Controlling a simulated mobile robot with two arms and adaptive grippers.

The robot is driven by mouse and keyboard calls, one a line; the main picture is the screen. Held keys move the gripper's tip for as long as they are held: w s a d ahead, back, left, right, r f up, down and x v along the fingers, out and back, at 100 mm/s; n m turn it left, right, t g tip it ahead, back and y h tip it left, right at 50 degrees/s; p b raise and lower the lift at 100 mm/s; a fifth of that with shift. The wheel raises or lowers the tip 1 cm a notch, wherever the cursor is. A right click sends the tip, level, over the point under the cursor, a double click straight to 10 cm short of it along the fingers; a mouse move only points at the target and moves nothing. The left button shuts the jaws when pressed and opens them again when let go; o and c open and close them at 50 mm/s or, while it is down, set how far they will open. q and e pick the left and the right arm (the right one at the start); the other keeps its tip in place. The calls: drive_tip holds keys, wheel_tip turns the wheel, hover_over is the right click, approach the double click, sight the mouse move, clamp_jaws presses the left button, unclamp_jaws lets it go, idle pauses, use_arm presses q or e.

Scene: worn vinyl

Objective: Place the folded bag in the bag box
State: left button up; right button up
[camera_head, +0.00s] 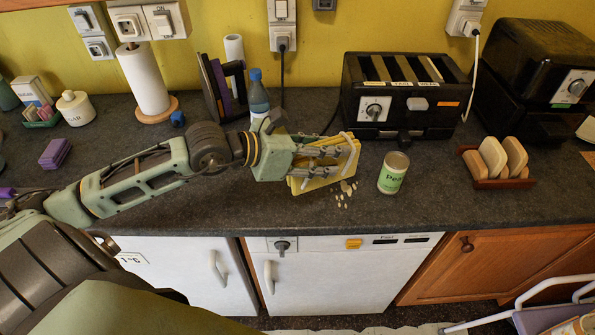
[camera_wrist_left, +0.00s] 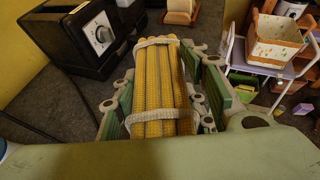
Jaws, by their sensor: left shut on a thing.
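My left gripper (camera_head: 322,158) is shut on the folded bag (camera_head: 318,183), a yellow bundle with pale straps, and holds it over the counter left of the can. In the left wrist view the bag (camera_wrist_left: 153,85) appears as several yellow ribbed folds crossed by two whitish straps, between the green fingers of the left gripper (camera_wrist_left: 160,95). The bag box cannot be identified for certain. A cream box with orange trim (camera_wrist_left: 275,42) stands on a white trolley at the right of the wrist view. My right gripper is not in view.
A can of peas (camera_head: 393,173) stands close right of the bag, with small pale bits (camera_head: 344,193) scattered beside it. A black toaster (camera_head: 403,92) stands behind, and a wooden rack (camera_head: 495,163) farther right. The front counter edge is mostly clear. A trolley (camera_head: 540,318) shows bottom right.

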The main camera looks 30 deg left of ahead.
use_arm(q)
drive_tip(key=a+f, duration=0.7)
drive_tip(key=w+a+f, duration=0.1)
drive_tip(key=a+f, duration=0.2)
drive_tip(key=a, duration=0.1)
drive_tip(key=shift+a+f, duration=0.15)
drive_tip(key=shift+a, duration=0.1)
drive_tip(key=shift+f, duration=0.1)
drive_tip(key=shift+f+b, duration=0.15)
drive_tip(key=shift+b, duration=0.2)
drive_tip(key=o, duration=1.2)
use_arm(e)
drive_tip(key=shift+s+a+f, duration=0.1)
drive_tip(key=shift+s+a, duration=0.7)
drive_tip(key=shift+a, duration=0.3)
use_arm(q)
drive_tip(key=shift+s+r, duration=0.1)
drive_tip(key=shift+r, duration=0.1)
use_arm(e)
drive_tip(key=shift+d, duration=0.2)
